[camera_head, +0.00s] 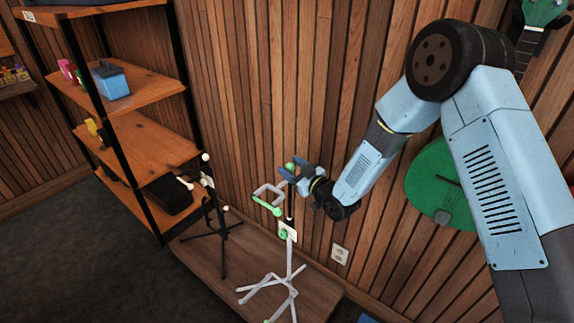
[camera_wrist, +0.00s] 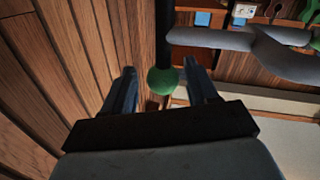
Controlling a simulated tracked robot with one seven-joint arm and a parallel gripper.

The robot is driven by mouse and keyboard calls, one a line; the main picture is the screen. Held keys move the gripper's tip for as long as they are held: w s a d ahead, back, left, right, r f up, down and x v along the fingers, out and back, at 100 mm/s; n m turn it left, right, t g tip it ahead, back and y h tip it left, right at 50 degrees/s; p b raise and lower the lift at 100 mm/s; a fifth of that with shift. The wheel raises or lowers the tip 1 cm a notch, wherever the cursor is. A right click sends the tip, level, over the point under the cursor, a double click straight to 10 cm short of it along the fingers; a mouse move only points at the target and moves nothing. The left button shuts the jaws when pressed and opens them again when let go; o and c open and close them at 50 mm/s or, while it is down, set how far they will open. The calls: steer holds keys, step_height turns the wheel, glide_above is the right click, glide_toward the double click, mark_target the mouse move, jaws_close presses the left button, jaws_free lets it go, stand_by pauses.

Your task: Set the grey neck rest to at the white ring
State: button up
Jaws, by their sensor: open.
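A grey stand (camera_head: 290,262) with green knobs stands on a wooden platform. Its grey neck rest (camera_head: 268,193), an open U-shaped yoke, juts left from the upper pole and shows large in the wrist view (camera_wrist: 210,38). A green ball (camera_head: 290,166) tops the stand's black inner pole (camera_head: 290,205). My gripper (camera_head: 287,172) is open at the top of this pole, and the green ball (camera_wrist: 163,80) lies between its fingers in the wrist view, with no clear contact. I cannot make out a white ring on the pole with certainty.
A black stand (camera_head: 222,232) with white balls stands to the left on the platform (camera_head: 200,258). Shelves (camera_head: 135,75) rise behind it. A slatted wood wall (camera_head: 240,100) runs close behind the grey stand, with an outlet (camera_head: 340,254). A green ukulele (camera_head: 435,185) hangs right.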

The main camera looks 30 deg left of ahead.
steer(key=v, duration=1.3)
steer(key=shift+w+d, duration=0.2)
steer(key=shift+d, duration=0.05)
